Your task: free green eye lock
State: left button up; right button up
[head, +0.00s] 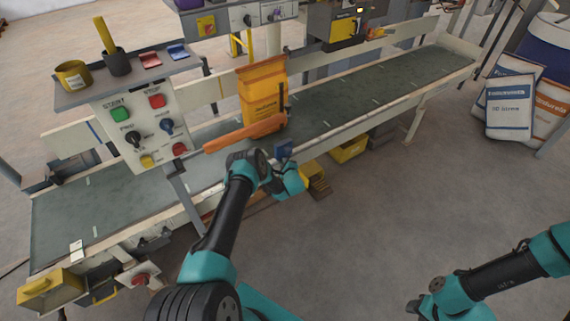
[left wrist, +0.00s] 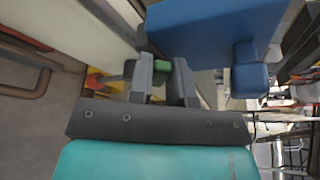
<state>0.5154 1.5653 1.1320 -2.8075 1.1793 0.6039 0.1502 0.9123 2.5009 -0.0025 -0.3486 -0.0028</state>
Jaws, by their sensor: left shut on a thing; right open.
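My left gripper (head: 284,176) is at the front edge of the conveyor, just below a small blue box (head: 284,150). In the left wrist view, the fingers of my left gripper (left wrist: 163,75) are shut on a small green piece (left wrist: 161,67), which looks like the green eye lock. Only a little of it shows between the fingers; the rest is hidden. The blue box (left wrist: 210,35) fills the upper right there, close beside the fingers. In the head view I cannot make out the green piece. My right gripper (head: 416,308) is open, low at the bottom right, away from the conveyor.
An orange sack (head: 262,90) stands on the conveyor (head: 335,110) behind an orange bar (head: 245,133). A control panel (head: 145,130) with buttons and knobs stands left of it. Yellow bins (head: 348,150) sit under the belt. Filled sacks (head: 509,105) stand at right. The floor at front is clear.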

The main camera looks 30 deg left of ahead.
pick_arm(q)
grip_shut()
jog(key=shift+r, duration=0.1)
jog(key=m+g, duration=0.1)
jog(key=m, duration=0.1)
jog(key=w+m+g+y, duration=0.1)
jog(key=m+g, duration=0.1)
jog(key=m, duration=0.1)
jog(key=w+d+r+m+g, duration=0.1)
jog(key=m, duration=0.1)
jog(key=shift+m+g, duration=0.3)
jog(key=shift+g, duration=0.1)
dwell(0.3)
jog(key=shift+a, duration=0.1)
jog(key=o, duration=0.6)
grip_release()
jog(key=shift+o, duration=0.2)
